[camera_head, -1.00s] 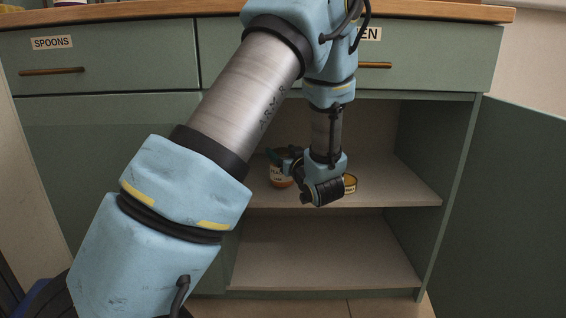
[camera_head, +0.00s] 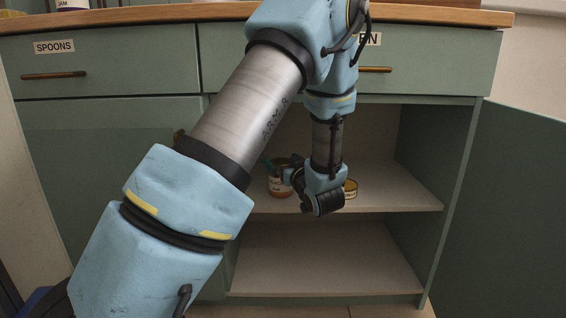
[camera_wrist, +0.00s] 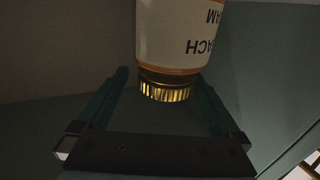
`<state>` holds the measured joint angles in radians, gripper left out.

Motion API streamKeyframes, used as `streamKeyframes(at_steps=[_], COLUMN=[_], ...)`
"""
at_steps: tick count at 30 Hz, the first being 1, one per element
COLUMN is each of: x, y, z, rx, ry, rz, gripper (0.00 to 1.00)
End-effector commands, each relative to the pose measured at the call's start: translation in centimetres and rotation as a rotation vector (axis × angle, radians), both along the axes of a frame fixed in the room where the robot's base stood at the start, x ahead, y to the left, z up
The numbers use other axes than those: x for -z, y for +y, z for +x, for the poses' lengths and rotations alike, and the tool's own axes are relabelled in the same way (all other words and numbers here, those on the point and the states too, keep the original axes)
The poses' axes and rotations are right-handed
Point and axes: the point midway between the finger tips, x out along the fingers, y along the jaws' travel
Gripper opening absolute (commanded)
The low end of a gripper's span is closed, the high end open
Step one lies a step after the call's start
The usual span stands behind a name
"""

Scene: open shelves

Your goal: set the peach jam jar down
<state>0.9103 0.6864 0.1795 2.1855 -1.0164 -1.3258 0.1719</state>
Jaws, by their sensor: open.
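The peach jam jar (camera_head: 281,187) has an orange body and a white label. It stands upright on the upper inner shelf of the open cabinet. In the wrist view the jar (camera_wrist: 180,35) appears upside down, with its gold lid towards my gripper. My gripper (camera_wrist: 160,78) is open, with one dark green finger on each side of the lid's line and gaps showing on both sides. In the head view my gripper (camera_head: 272,166) is at the jar, and my wrist hides part of the space to its right.
A yellow-rimmed container (camera_head: 350,188) stands on the same shelf (camera_head: 400,200), right of the jar and partly behind my wrist. The lower shelf (camera_head: 320,270) is empty. The cabinet door (camera_head: 515,200) is open on the right. Another jam jar (camera_head: 72,4) is on the countertop (camera_head: 150,14).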

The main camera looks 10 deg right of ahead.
Motion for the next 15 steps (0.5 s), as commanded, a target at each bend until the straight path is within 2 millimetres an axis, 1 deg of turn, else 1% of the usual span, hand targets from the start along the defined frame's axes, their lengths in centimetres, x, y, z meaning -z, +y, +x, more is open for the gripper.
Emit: streamKeyframes(at_steps=[5,12,15], x=[-0.2,-0.3,-0.2], y=[-0.6,-1.7,-2.0], z=[-2.3,-7.3,-9.1], rx=[0.004,0.005,0.005], ry=[0.002,0.003,0.002], rz=[0.002,0.001,0.002], gripper=[1.0,1.0,1.0])
